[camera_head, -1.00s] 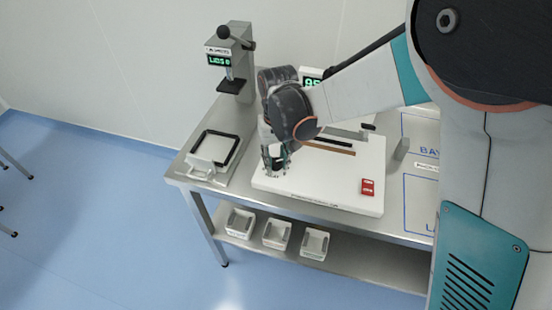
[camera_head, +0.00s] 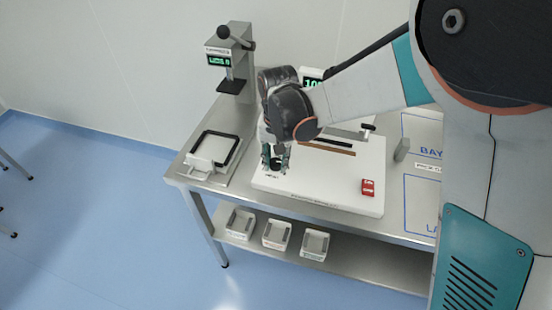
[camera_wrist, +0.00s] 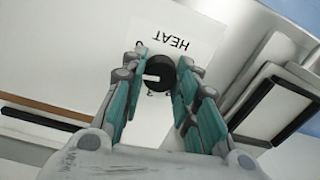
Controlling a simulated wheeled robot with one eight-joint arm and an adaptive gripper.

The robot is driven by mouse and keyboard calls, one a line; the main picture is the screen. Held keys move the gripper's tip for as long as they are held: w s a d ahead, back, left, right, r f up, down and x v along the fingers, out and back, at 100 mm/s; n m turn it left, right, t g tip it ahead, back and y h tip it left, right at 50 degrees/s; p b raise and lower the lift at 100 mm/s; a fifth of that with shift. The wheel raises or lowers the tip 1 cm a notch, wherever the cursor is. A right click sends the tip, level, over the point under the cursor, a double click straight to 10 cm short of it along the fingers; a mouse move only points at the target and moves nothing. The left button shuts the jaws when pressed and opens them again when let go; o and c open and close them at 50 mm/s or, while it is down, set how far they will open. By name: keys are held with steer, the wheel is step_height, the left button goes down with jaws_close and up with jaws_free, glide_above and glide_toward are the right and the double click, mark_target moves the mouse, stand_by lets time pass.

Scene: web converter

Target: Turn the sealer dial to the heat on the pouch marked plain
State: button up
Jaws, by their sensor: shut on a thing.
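The sealer (camera_head: 330,194) is a white flat machine on the steel table, with a dark and brown sealing strip along its top. In the wrist view its black round dial (camera_wrist: 160,76) sits beside the upside-down word HEAT. My gripper (camera_head: 275,165) is at the sealer's left end, its two teal fingers (camera_wrist: 158,88) closed around the dial from both sides. A green-digit display (camera_head: 313,82) behind my wrist starts with "10"; the rest is hidden by my arm. No pouch marked plain can be made out.
A grey press (camera_head: 236,60) with a green display stands at the back left. A black-framed tray (camera_head: 213,150) with a white pad is left of the sealer. A red switch (camera_head: 368,188) is at its right. Blue-outlined bays (camera_head: 421,135) lie further right. Several white bins (camera_head: 276,234) are on the lower shelf.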

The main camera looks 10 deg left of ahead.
mark_target(277, 162)
steer(key=o, duration=1.1)
step_height(277, 162, up, 12)
steer(key=shift+d, duration=0.1)
